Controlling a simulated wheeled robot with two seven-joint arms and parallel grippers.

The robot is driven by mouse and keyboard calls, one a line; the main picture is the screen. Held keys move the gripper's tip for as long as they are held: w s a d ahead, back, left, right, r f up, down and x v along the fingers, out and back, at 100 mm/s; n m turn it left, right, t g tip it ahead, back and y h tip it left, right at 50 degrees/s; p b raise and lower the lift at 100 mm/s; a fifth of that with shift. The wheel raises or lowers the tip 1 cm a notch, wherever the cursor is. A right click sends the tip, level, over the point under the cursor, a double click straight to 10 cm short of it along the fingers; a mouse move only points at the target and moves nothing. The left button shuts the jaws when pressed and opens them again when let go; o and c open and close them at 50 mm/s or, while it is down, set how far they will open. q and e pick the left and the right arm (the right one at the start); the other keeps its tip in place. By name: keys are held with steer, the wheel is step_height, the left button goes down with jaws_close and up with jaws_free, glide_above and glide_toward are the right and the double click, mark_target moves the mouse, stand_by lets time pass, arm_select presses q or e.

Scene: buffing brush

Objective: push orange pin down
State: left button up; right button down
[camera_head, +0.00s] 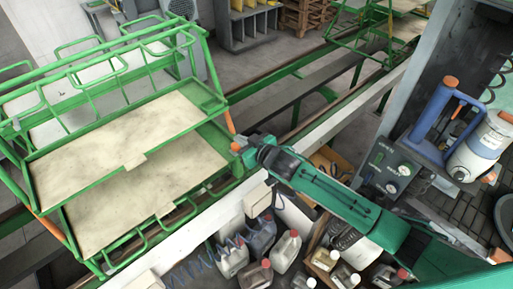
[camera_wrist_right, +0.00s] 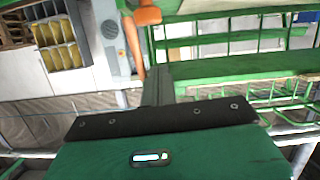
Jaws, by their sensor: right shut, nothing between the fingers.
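A thin orange pin (camera_head: 229,122) stands at the near right corner of the green rack (camera_head: 215,104), slightly tilted. A small orange end piece (camera_head: 236,147) shows just below it, at the tip of my right gripper (camera_head: 248,143). The right gripper is shut and empty, reaching in from the lower right. In the right wrist view the orange pin (camera_wrist_right: 134,45) and an orange piece (camera_wrist_right: 148,17) show just left of and beyond the dark fingers (camera_wrist_right: 159,85). I cannot tell whether the fingers touch the orange parts. My left gripper is not in view.
The rack has worn beige shelves (camera_head: 120,135) and green wire rails. Several jugs (camera_head: 285,250) stand below my right arm. A control panel (camera_head: 388,168) and a machine with a blue handle (camera_head: 434,110) are at the right. A white beam (camera_head: 330,130) runs behind the arm.

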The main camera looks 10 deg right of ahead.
steer(key=b+v, duration=0.2)
steer(key=v, duration=0.5)
steer(key=shift+d, duration=0.25)
steer(key=shift+s, duration=0.15)
